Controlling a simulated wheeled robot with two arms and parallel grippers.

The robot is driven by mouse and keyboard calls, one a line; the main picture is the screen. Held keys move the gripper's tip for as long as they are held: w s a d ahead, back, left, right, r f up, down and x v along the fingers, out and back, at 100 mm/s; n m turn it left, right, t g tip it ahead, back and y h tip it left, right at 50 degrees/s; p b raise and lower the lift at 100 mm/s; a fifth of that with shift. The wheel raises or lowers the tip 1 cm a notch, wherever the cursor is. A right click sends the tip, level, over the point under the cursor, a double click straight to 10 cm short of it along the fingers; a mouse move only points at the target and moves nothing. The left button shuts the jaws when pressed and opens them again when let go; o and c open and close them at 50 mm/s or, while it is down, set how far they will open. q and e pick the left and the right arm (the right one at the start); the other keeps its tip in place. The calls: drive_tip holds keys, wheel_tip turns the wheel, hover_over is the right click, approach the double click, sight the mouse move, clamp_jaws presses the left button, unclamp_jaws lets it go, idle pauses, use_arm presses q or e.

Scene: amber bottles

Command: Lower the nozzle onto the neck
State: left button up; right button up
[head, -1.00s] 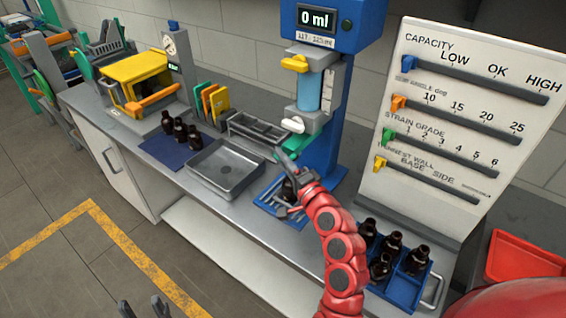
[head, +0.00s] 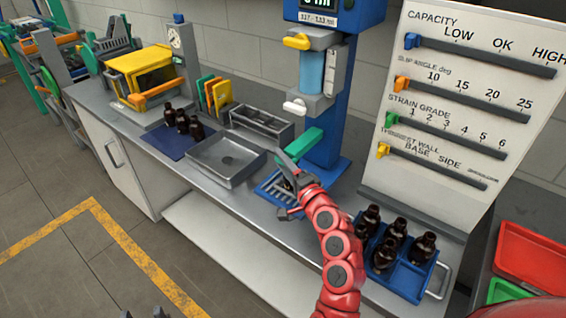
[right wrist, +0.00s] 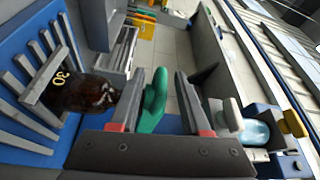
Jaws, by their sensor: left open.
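The filling stand (head: 328,130) has a blue cylinder (head: 312,72) with a white nozzle part (head: 295,106) below it; the nozzle also shows in the right wrist view (right wrist: 232,115). A green lever (head: 304,142) juts from the stand. A dark bottle (right wrist: 88,94) marked 30 is at the slatted blue rack (head: 270,192), mostly hidden by my arm in the head view. My right gripper (head: 283,185) is open beside the bottle, its fingers apart. In the right wrist view the green lever (right wrist: 154,100) shows between the fingers; contact is unclear. My left gripper (head: 143,313) barely shows at the bottom edge.
A blue tray (head: 405,284) with several dark bottles stands right of my arm. A metal basin (head: 222,172) and a blue mat (head: 165,142) with bottles lie to the left. A slider board (head: 450,110) stands behind.

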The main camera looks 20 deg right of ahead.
drive_tip(key=shift+s, duration=0.15)
drive_tip(key=p+v, duration=0.2)
drive_tip(key=v, duration=1.5)
drive_tip(key=shift+s, duration=0.1)
